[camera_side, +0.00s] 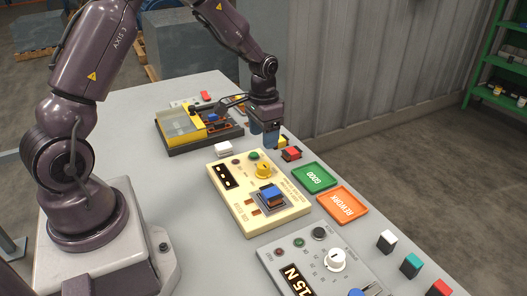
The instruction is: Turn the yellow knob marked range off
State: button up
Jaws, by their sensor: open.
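The yellow knob (263,170) stands on the upper right part of a cream tester box (242,213). I cannot read its marking or its exact setting at this size. My gripper (271,143) is open and points down, above and beyond the knob, close to the box's far right corner. It is apart from the knob, and nothing shows between its fingers. A green button (254,155) and a dark display sit near the knob. A blue part (269,194) sits in a nest on the box.
A green GOOD tray (314,177) and an orange REWORK tray (342,204) lie to the right. A grey panel with a white knob (334,260) is in front. A yellow and black fixture (181,121) stands behind. Small coloured blocks are near the gripper and the right edge.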

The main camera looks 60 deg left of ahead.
jog(key=shift+r, duration=1.55)
jog(key=s+d+r+t, duration=0.2)
jog(key=s+d+r, duration=0.4)
jog(key=s+r, duration=0.3)
jog(key=s+d+r+t, duration=0.3)
jog(key=s+d+r, duration=0.3)
jog(key=s+r, duration=0.3)
jog(key=shift+s+d+r+t, duration=0.2)
jog(key=shift+s+d+t, duration=0.1)
jog(key=shift+s, duration=0.65)
